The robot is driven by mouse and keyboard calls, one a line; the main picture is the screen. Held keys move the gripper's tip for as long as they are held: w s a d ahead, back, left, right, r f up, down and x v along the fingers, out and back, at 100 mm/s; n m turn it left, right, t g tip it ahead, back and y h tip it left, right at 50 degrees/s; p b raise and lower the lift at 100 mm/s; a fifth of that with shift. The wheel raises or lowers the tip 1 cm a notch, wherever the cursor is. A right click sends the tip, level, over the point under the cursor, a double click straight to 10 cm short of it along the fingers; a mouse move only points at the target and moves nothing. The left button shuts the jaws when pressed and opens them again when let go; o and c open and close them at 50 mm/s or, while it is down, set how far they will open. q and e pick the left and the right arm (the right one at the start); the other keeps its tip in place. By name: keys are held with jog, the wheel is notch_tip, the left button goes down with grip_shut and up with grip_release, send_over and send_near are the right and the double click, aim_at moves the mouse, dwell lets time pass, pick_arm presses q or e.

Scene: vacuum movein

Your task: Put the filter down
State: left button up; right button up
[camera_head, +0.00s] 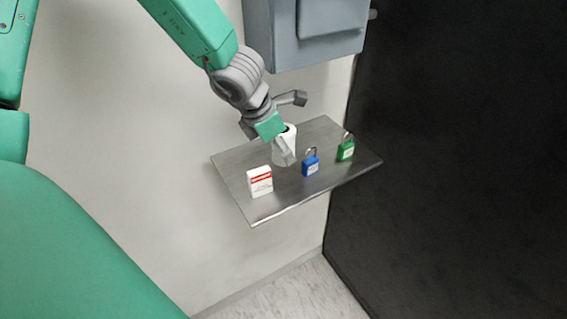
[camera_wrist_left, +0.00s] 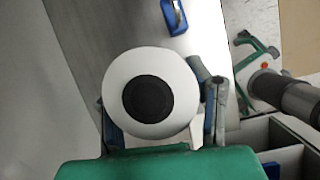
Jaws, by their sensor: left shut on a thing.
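The filter (camera_head: 286,150) is a white cylinder with a dark round opening in its top. My left gripper (camera_head: 278,137) is shut on it, over the metal shelf (camera_head: 235,163). In the left wrist view the filter (camera_wrist_left: 122,80) is seen from its end, a white ring around a dark centre, between the two fingers of my left gripper (camera_wrist_left: 160,120). The filter looks upright and at or just above the shelf surface; I cannot tell whether its base touches. My right gripper is not in view.
A white and red box (camera_head: 260,182) stands at the shelf's front left. A blue padlock (camera_head: 310,164) and a green padlock (camera_head: 346,149) stand right of the filter. A grey wall unit (camera_head: 318,35) hangs above. A black panel (camera_head: 460,150) is on the right.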

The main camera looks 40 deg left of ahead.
aim_at(279, 171)
pick_arm(q)
jog(key=shift+a+f, duration=0.65)
jog(key=shift+f, duration=0.1)
jog(key=f+b, duration=0.3)
jog(key=shift+d, duration=0.25)
jog(key=shift+w+d+f, duration=0.1)
jog(key=shift+w+d, duration=0.05)
jog(key=shift+d, duration=0.35)
jog(key=shift+a, duration=0.1)
jog(key=o, duration=1)
jog(key=shift+a+f, duration=0.2)
jog(key=shift+a, duration=0.05)
jog(key=shift+c, duration=0.2)
jog(key=o, duration=0.4)
jog(key=shift+a, duration=0.25)
jog(key=shift+a+f, duration=0.1)
jog(key=shift+a, duration=0.15)
jog(key=shift+d, duration=0.1)
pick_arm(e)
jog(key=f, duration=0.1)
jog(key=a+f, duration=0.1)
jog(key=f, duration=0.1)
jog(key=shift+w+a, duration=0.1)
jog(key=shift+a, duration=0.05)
